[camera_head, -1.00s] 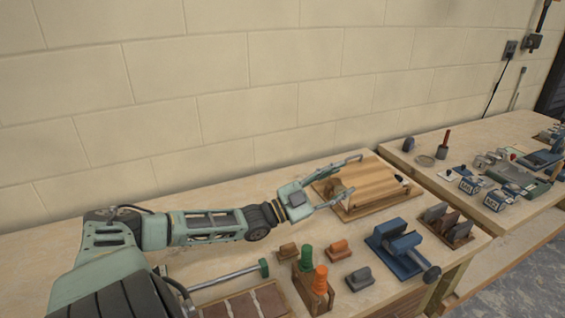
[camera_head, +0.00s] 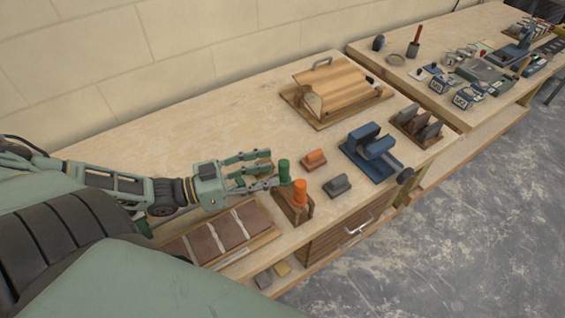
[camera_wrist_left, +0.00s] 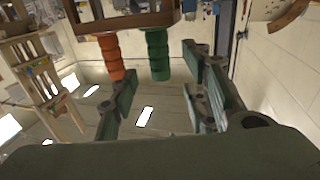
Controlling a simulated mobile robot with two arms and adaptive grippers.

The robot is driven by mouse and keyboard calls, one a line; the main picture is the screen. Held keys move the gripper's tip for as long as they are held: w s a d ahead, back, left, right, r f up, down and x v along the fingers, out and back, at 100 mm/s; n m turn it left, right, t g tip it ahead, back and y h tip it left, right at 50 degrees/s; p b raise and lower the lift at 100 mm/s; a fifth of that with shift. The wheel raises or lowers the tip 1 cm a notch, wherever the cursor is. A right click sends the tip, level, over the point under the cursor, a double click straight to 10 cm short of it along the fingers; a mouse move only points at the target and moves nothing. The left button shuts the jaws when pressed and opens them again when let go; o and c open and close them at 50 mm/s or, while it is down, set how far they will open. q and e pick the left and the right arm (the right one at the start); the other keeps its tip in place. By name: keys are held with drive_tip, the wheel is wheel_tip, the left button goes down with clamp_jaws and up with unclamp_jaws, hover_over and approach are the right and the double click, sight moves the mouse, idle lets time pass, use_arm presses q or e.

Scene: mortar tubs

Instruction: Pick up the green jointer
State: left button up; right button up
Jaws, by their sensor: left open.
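The green jointer (camera_head: 284,171) stands upright in a small wooden holder (camera_head: 293,209), with only its green ribbed handle clearly showing. An orange-handled tool (camera_head: 299,192) stands beside it in the same holder. My left gripper (camera_head: 267,170) is open, with its fingers pointing right at the green handle and their tips close to it. In the left wrist view the green handle (camera_wrist_left: 159,55) lies ahead, between the lines of the open fingers (camera_wrist_left: 160,72), and the orange handle (camera_wrist_left: 111,57) is to its left. I cannot tell whether a finger touches either handle. My right gripper is not in view.
A brick panel (camera_head: 222,233) lies on the bench below my left gripper. An orange block (camera_head: 313,159), a grey block (camera_head: 337,186) and a blue tool (camera_head: 371,150) are to the right. A wooden board with a handle (camera_head: 340,88) is further back. The bench's back left is clear.

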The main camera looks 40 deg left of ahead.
sight(279, 169)
use_arm(q)
drive_tip(key=x, duration=0.4)
drive_tip(key=shift+f, duration=0.2)
drive_tip(key=shift+w+d, duration=0.3)
drive_tip(key=shift+w, duration=0.1)
drive_tip(key=shift+f, duration=0.1)
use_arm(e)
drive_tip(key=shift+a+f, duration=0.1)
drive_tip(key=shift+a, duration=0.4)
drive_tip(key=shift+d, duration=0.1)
use_arm(q)
drive_tip(key=shift+c, duration=0.8)
clamp_jaws()
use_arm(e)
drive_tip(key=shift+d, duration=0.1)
